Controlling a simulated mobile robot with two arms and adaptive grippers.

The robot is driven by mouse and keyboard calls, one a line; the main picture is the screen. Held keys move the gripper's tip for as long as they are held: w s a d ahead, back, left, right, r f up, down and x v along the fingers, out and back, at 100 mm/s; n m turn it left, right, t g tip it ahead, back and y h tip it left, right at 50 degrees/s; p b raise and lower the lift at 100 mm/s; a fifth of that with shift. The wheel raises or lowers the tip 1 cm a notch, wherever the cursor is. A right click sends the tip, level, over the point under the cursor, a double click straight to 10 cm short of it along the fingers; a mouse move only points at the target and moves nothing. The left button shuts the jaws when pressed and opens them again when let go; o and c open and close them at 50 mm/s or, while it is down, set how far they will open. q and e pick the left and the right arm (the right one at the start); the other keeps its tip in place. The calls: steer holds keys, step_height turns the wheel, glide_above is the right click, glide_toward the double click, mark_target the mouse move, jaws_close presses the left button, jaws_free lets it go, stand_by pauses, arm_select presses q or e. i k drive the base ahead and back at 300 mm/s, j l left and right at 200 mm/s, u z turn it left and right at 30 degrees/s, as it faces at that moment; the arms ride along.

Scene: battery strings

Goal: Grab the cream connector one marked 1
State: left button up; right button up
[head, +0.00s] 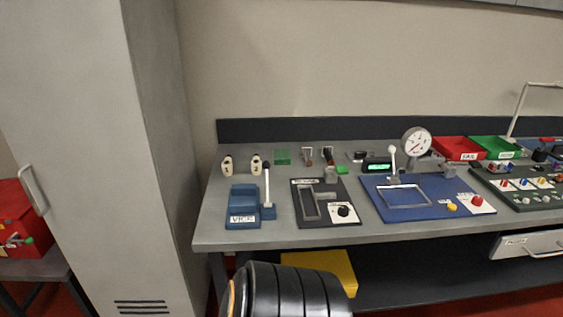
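Two small cream connectors stand upright near the back left corner of the grey workbench (215,228). The left cream connector (227,165) has a small dark mark on its front that looks like a 1. The right cream connector (256,165) has a mark that looks like a 2; both marks are tiny and hard to read. The two stand a little apart from each other, behind the blue vice. Neither of my grippers is in view.
A blue vice (243,203) with an upright lever stands just in front of the connectors. A black fixture (318,213), a blue panel (405,212) with a dial gauge (416,142), and red (457,148) and green (495,147) trays lie rightward. A grey cabinet (85,130) stands left.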

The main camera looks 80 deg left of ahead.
mark_target(226, 164)
steer(key=k+u, duration=0.1)
steer(key=u, duration=2.9)
